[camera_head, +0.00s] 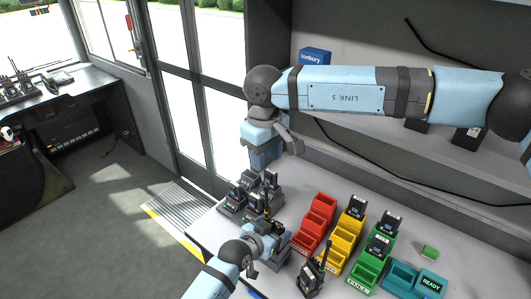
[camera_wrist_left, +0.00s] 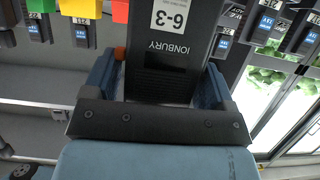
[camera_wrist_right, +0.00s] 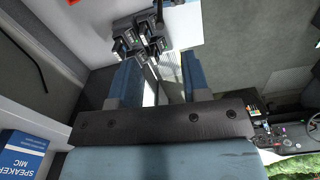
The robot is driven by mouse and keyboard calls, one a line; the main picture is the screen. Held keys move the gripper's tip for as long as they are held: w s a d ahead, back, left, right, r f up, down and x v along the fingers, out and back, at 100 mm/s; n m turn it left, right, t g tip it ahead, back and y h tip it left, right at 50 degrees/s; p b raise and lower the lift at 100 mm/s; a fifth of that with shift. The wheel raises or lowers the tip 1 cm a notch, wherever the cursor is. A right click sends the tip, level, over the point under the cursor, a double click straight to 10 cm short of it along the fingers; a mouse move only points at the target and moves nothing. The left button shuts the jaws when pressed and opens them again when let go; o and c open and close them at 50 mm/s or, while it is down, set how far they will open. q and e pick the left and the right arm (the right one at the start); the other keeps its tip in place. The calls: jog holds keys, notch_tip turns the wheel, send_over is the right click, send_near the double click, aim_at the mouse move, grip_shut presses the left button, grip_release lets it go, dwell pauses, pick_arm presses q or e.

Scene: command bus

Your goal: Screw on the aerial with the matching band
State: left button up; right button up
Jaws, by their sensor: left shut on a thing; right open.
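My left gripper (camera_head: 264,240) is low over the near left part of the worktop. In the left wrist view its blue fingers (camera_wrist_left: 160,80) are shut on a black radio (camera_wrist_left: 165,60) marked 6-3. I cannot make out an aerial or its band on this radio. My right gripper (camera_head: 266,160) is open and empty, above and behind the left one. In the right wrist view, several dark radios or aerials (camera_wrist_right: 140,40) stand beyond its open fingers (camera_wrist_right: 160,75). Another radio (camera_head: 311,279) with an upright black aerial (camera_head: 323,252) stands at the front of the worktop.
Red (camera_head: 316,222), yellow (camera_head: 343,243) and green (camera_head: 371,264) stepped trays stand to the right; some hold radios. A teal tray marked READY (camera_head: 431,284) is at the far right. A blue box (camera_head: 315,56) stands at the back.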

aim_at(266, 186)
notch_tip(266, 186, down, 12)
jog(key=shift+w+r, duration=0.1)
jog(key=shift+r, duration=0.1)
